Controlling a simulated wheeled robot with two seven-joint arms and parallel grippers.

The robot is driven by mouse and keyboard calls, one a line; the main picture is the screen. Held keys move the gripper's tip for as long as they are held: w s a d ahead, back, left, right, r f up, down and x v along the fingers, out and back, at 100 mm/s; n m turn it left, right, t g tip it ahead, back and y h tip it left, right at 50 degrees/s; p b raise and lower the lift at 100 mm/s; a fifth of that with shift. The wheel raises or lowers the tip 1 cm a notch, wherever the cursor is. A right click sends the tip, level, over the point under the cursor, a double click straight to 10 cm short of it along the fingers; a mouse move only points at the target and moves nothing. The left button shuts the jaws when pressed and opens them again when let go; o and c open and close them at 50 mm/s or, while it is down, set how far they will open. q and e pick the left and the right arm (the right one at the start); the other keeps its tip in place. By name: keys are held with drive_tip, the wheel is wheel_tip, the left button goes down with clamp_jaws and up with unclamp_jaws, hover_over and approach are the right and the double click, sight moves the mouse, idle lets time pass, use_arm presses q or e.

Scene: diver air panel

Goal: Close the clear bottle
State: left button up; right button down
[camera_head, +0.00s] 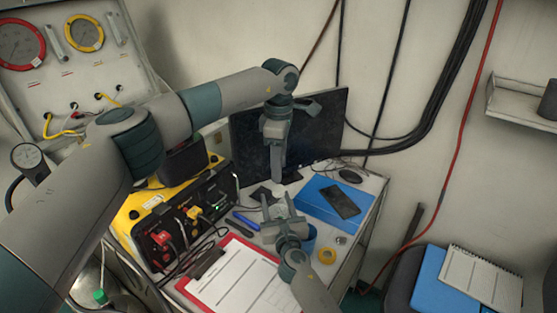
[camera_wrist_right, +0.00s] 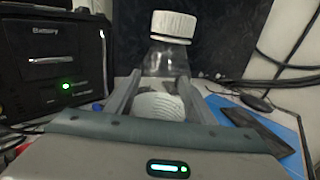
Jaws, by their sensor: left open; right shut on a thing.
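The clear bottle (camera_wrist_right: 165,65) stands upright in the right wrist view with a white ribbed cap (camera_wrist_right: 174,26) on top of its neck. Whether the cap is tight cannot be told. My right gripper (camera_wrist_right: 160,105) is shut on the bottle's body, one finger on each side. In the head view the right gripper (camera_head: 280,210) is over the desk, and the bottle is small and hard to make out there. My left gripper (camera_head: 278,176) points down in front of the dark monitor, above and behind the right gripper in the picture. It is open, holds nothing visible, and is seen edge-on.
A yellow and black control box (camera_head: 178,215) stands left of the right gripper. A red clipboard (camera_head: 236,278) lies in front. The monitor (camera_head: 325,125) stands behind.

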sight(278, 188)
use_arm(q)
drive_tip(key=n, duration=0.7)
drive_tip(key=shift+r, duration=0.35)
drive_tip(key=n, duration=0.6)
drive_tip(key=shift+r, duration=0.25)
drive_tip(key=shift+f, duration=0.1)
drive_tip(key=shift+f, duration=3.9)
drive_tip(key=shift+c, duration=0.6)
clamp_jaws()
